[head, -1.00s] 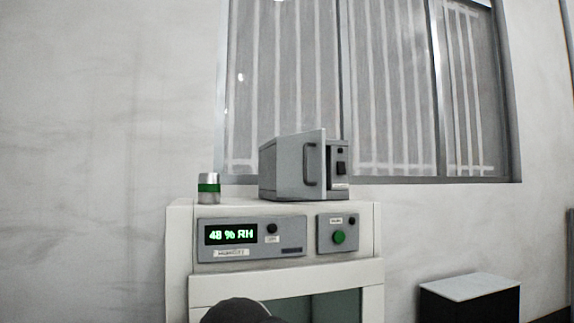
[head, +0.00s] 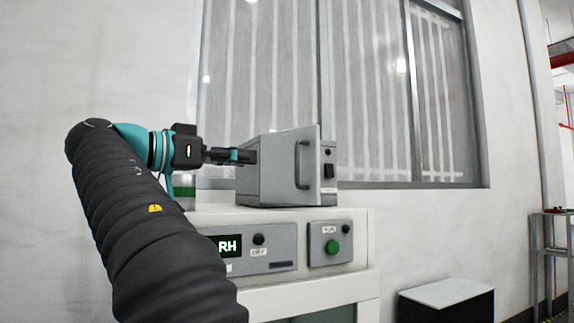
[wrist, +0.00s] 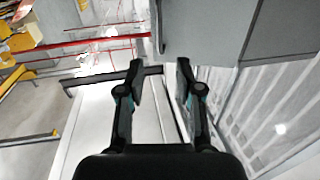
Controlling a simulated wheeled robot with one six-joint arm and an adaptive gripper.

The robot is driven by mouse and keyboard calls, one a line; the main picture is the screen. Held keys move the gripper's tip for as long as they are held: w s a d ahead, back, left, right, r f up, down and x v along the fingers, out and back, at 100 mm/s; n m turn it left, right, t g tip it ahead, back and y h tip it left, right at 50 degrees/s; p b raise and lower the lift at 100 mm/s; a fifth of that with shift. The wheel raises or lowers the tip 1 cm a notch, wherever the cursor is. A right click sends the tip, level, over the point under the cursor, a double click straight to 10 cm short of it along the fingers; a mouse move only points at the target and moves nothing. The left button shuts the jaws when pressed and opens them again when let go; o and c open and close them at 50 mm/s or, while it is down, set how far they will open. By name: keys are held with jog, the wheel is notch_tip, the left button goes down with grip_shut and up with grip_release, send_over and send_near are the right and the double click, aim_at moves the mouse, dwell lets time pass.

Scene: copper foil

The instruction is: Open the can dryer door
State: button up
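The can dryer (head: 262,178) is a small grey box on top of a white cabinet. Its door (head: 285,160) carries a dark upright handle (head: 303,165) near the right edge and looks angled outward from the front panel, as if ajar. In the wrist view, a large grey surface of the dryer (wrist: 205,30) fills the top right, just ahead of the fingers. My gripper (head: 242,156) reaches in from the left at the dryer's left side, with the handle beyond it to the right. In the wrist view, my gripper (wrist: 158,72) is open with nothing between its fingers; contact cannot be told.
The white cabinet (head: 362,232) has a humidity display and a green button (head: 333,247). A silver can with a green band (head: 185,190) stands on it, partly hidden behind my arm. A barred window (head: 365,100) is behind. A black box with a white top (head: 447,292) stands at right.

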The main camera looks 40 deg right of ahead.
aim_at(297, 180)
jog(key=d, duration=1.3)
jog(key=shift+s+d, duration=0.25)
jog(key=shift+s, duration=0.15)
grip_shut()
